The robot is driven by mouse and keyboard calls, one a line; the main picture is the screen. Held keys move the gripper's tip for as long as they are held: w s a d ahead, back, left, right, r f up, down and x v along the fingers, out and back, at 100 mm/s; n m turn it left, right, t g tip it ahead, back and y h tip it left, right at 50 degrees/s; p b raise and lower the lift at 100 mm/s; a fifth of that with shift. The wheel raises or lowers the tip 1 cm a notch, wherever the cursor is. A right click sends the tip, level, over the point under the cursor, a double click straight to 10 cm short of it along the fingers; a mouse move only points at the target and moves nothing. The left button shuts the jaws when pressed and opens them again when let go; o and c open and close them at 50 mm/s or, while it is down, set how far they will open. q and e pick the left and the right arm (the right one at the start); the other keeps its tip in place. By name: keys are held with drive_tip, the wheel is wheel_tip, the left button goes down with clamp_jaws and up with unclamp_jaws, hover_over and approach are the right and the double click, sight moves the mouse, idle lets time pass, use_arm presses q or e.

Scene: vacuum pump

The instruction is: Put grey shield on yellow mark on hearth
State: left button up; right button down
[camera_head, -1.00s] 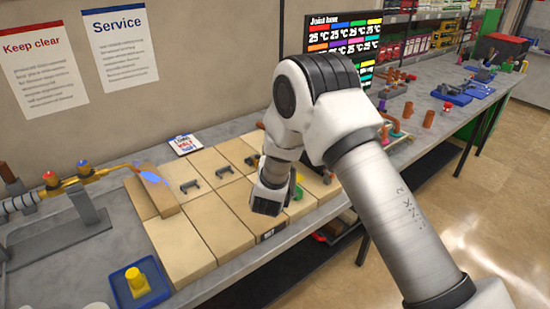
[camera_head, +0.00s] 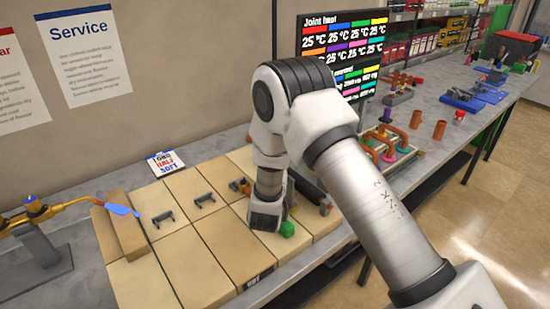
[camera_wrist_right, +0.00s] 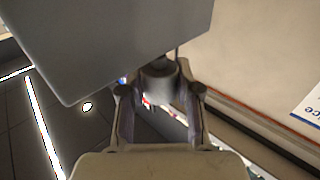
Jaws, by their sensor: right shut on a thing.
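The hearth is a bed of tan fire bricks (camera_head: 190,268) on the grey bench. My right arm reaches in from the right, with its wrist over the right part of the bricks; the gripper's fingertips are hidden in the head view. In the right wrist view my right gripper (camera_wrist_right: 160,92) is closed on a small rounded grey piece. A flat grey panel (camera_wrist_right: 110,40), which looks like the grey shield, fills the upper left just beyond the fingers. I cannot see the yellow mark. My left gripper is not in view.
Two dark grey brackets (camera_head: 163,218) stand on the bricks. A brass torch with a blue tip (camera_head: 120,209) lies at the left. Pipes (camera_head: 388,142) and a screen (camera_head: 342,45) stand to the right. The front left bricks are clear.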

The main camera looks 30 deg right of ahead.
drive_tip(key=shift+w+d+f, duration=0.2)
drive_tip(key=shift+w, duration=0.2)
drive_tip(key=shift+s+a+f+b, duration=0.1)
drive_tip(key=shift+s+b, duration=0.3)
drive_tip(key=shift+f, duration=0.3)
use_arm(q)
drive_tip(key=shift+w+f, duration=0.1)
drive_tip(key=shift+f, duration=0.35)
